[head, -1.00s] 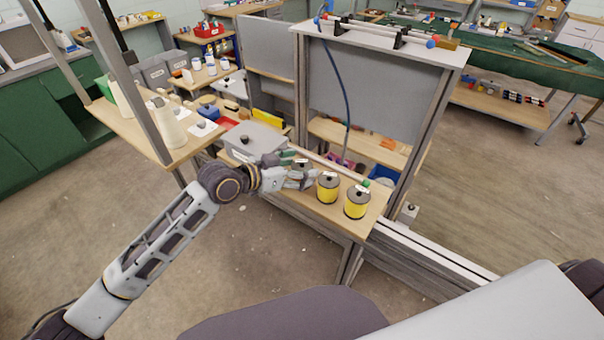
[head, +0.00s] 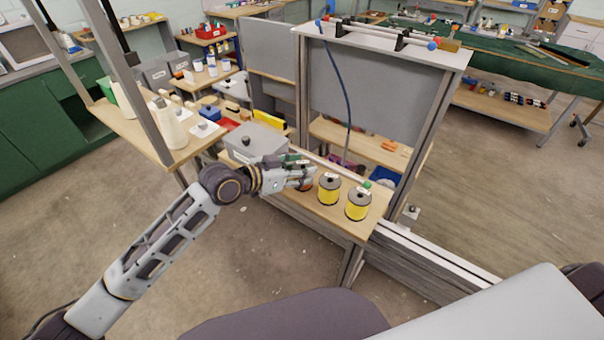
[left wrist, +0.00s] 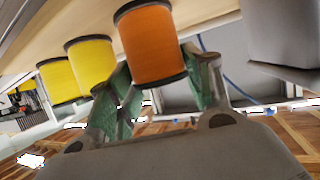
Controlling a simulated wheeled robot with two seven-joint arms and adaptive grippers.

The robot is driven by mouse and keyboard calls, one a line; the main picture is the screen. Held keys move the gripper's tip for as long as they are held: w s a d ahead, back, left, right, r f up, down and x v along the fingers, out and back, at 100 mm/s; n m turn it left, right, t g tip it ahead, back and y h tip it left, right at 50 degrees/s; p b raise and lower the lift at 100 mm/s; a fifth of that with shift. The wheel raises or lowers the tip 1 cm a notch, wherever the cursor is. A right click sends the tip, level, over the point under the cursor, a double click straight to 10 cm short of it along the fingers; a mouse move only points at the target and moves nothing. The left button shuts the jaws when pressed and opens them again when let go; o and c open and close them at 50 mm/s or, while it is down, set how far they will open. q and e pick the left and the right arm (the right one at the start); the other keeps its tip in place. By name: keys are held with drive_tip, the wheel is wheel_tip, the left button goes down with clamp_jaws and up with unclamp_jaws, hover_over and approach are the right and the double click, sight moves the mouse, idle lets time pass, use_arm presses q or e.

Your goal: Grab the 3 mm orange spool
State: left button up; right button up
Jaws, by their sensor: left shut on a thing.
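The orange spool (left wrist: 152,43) has black end rims and stands in the left wrist view between the fingers of my left gripper (left wrist: 160,82). The gripper's green-padded fingers are closed on its sides. In the head view my left gripper (head: 303,175) hides most of the spool; only a small orange-brown part (head: 305,187) shows below the fingers. The spool is at the shelf board; whether it touches the board I cannot tell. My right gripper is not in view.
Two yellow spools, a nearer one (head: 358,205) and another (head: 329,189), stand on the wooden board (head: 345,226) right of my left gripper. A grey lidded box (head: 256,140) stands behind it to the left. A grey panel frame (head: 365,90) rises behind.

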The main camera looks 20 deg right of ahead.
use_arm(q)
drive_tip(key=shift+r, duration=0.15)
wheel_tip(320, 180, up, 10)
drive_tip(key=shift+f, duration=0.15)
idle(0.4)
